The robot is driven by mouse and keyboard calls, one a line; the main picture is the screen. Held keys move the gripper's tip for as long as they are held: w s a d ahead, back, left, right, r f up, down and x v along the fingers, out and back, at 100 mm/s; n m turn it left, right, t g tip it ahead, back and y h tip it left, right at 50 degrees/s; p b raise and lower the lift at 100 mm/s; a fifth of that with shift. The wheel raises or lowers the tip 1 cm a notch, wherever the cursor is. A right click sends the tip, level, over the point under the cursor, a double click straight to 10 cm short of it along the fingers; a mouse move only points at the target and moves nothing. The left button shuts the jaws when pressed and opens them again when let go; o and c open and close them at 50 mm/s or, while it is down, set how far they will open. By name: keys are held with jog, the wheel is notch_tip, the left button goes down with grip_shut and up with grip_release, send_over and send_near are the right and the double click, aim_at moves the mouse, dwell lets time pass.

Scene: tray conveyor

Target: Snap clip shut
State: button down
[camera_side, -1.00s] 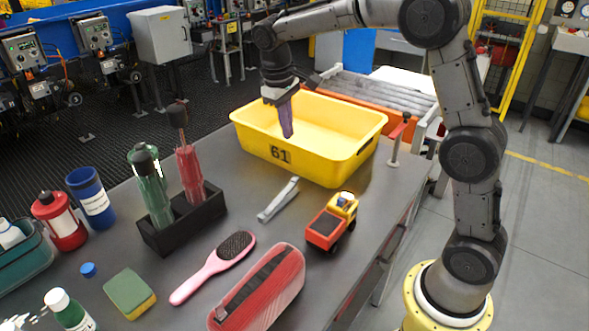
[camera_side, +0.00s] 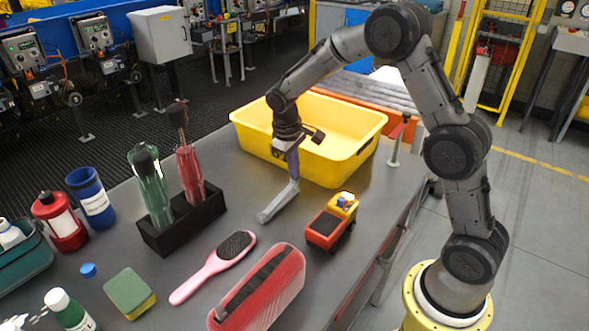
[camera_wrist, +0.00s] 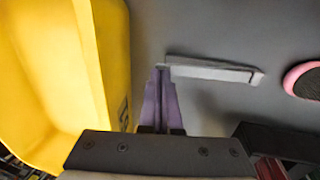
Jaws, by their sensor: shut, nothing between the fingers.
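The pale grey clip (camera_side: 276,205) lies on the dark table in front of the yellow bin. It also shows in the wrist view (camera_wrist: 212,72), as a long pale bar with a thin second arm along its upper side; whether its arms are latched I cannot tell. My gripper (camera_side: 294,177) points down with its purple fingers shut and empty. In the wrist view its fingertips (camera_wrist: 161,72) are at the clip's left end, over or touching it; I cannot tell which. That end is partly hidden by the fingers.
The yellow bin (camera_side: 349,170) stands right behind the clip. A toy truck (camera_side: 331,222) is to the right, a black holder (camera_side: 187,225) with umbrellas to the left. A pink brush (camera_side: 206,270) and a red case (camera_side: 262,287) lie in front.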

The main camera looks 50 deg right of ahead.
jog(key=shift+f, duration=0.1)
jog(key=shift+d+f+y, duration=0.4)
jog(key=shift+f+y, duration=0.1)
jog(key=shift+f, duration=0.15)
jog(key=shift+d+f, duration=0.2)
jog(key=shift+f, duration=0.65)
